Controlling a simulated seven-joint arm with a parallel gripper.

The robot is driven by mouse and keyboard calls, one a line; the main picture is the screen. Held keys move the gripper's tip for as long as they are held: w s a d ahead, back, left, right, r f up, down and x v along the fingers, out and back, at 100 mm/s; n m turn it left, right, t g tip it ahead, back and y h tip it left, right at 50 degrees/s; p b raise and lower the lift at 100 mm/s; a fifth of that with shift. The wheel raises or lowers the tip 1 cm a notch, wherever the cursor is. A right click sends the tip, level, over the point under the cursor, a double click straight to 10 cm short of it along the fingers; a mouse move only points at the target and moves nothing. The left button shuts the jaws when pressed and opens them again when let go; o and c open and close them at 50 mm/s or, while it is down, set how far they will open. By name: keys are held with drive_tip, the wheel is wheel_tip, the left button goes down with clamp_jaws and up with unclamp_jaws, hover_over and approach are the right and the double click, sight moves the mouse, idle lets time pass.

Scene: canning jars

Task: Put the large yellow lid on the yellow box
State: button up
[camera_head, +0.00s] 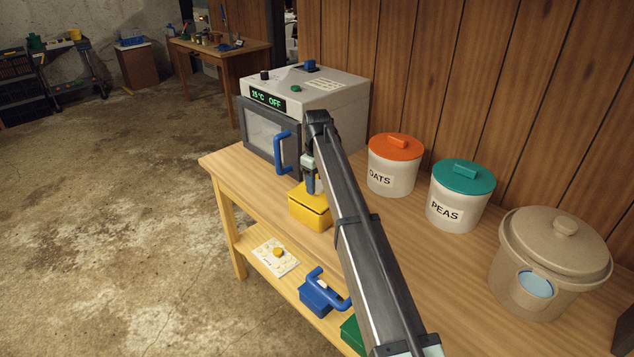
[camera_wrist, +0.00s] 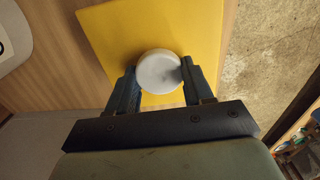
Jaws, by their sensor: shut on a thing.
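The large yellow lid (camera_wrist: 112,32) fills much of the wrist view as a flat yellow square with a round white knob (camera_wrist: 160,72). My gripper (camera_wrist: 159,78) is shut on this knob, one finger on each side. In the head view my gripper (camera_head: 310,187) points down at the lid (camera_head: 298,197), which is over the yellow box (camera_head: 308,216) on the bench. The lid looks roughly level and lined up with the box. I cannot tell whether it rests fully on the rim. My arm hides part of the box's right side.
An oven (camera_head: 345,100) with a blue handle stands behind the box. White canisters with an orange lid (camera_head: 396,148) and a teal lid (camera_head: 463,177), and a beige pot (camera_head: 515,285), stand to the right. A blue box (camera_head: 318,298) is on the lower shelf.

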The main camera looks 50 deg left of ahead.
drive_tip(key=shift+f, duration=0.45)
idle(0.6)
drive_tip(key=o, duration=1.1)
drive_tip(key=shift+o, duration=0.2)
drive_tip(key=shift+r, duration=0.15)
wheel_tip(320, 180, up, 14)
drive_tip(key=shift+f, duration=0.25)
